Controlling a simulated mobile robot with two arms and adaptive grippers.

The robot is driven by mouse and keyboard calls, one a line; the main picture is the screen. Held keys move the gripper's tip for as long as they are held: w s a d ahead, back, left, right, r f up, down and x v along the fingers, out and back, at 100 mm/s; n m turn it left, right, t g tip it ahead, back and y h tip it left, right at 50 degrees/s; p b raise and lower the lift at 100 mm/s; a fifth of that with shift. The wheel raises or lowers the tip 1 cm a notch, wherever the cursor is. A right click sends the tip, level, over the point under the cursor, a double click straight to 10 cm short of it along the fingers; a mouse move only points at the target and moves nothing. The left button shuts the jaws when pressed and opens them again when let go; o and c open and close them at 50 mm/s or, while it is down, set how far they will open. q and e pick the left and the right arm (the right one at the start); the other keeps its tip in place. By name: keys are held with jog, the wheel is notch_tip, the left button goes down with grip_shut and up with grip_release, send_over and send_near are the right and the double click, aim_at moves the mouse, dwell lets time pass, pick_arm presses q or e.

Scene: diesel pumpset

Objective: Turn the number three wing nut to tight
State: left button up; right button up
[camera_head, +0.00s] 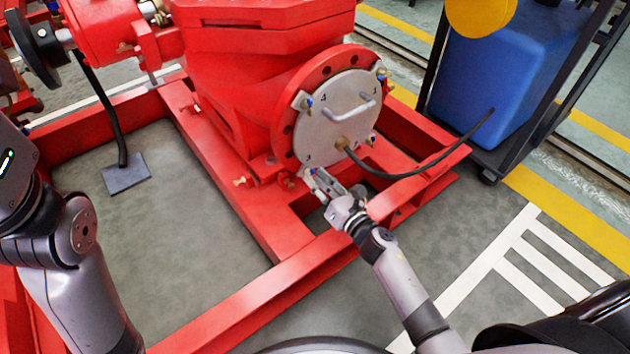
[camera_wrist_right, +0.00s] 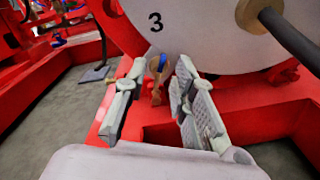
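The round grey cover plate (camera_head: 330,128) sits on the red flange, with wing nuts around its rim. In the right wrist view the plate (camera_wrist_right: 215,30) carries a printed 3, and the number three wing nut (camera_wrist_right: 157,72), brass-coloured with a blue part, sits just below it. My right gripper (camera_head: 310,176) is at the plate's lower left edge. In the wrist view its two fingers (camera_wrist_right: 160,105) are spread, one on each side of the wing nut, with visible gaps. My left arm shows at the left edge, but its gripper is out of view.
A black hose (camera_head: 415,173) runs from a brass fitting on the plate towards the blue tank (camera_head: 510,75). A metal handle (camera_head: 353,110) stands out from the plate. Red frame beams (camera_head: 290,290) lie under the arm. Another wing nut (camera_head: 305,102) is at the plate's upper left.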

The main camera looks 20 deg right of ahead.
jog(key=shift+w+a, duration=0.15)
jog(key=shift+w, duration=0.4)
jog(key=shift+c, duration=0.6)
grip_shut()
